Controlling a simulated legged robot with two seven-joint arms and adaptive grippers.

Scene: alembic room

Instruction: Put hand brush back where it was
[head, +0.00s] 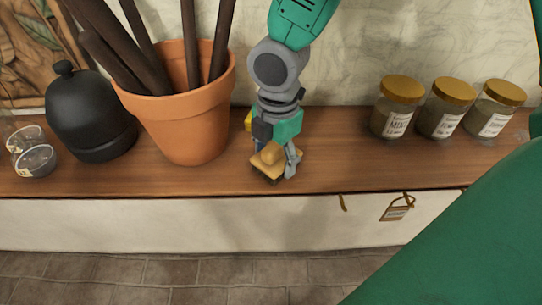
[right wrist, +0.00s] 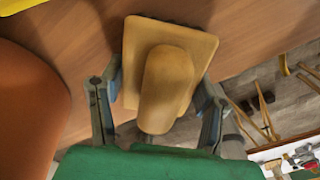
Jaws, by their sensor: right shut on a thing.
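The hand brush (head: 271,162) has a wooden block and a rounded wooden handle. It is at the wooden shelf (head: 345,167), near its front edge, just right of the terracotta pot. My right gripper (head: 277,165) comes down from above and is shut on the brush. In the right wrist view the fingers (right wrist: 158,95) sit on either side of the brush (right wrist: 168,85), whose block lies flat-looking with dark bristles just showing at its far edge. Whether the bristles touch the shelf is hard to tell. My left gripper is not in view.
A terracotta pot (head: 190,105) with dark sticks stands close left of the gripper. A yellow thing (head: 248,121) lies behind it. A black rounded vessel (head: 88,113) and small glass jars (head: 36,161) stand further left. Three gold-lidded jars (head: 442,121) stand right. Shelf between gripper and jars is clear.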

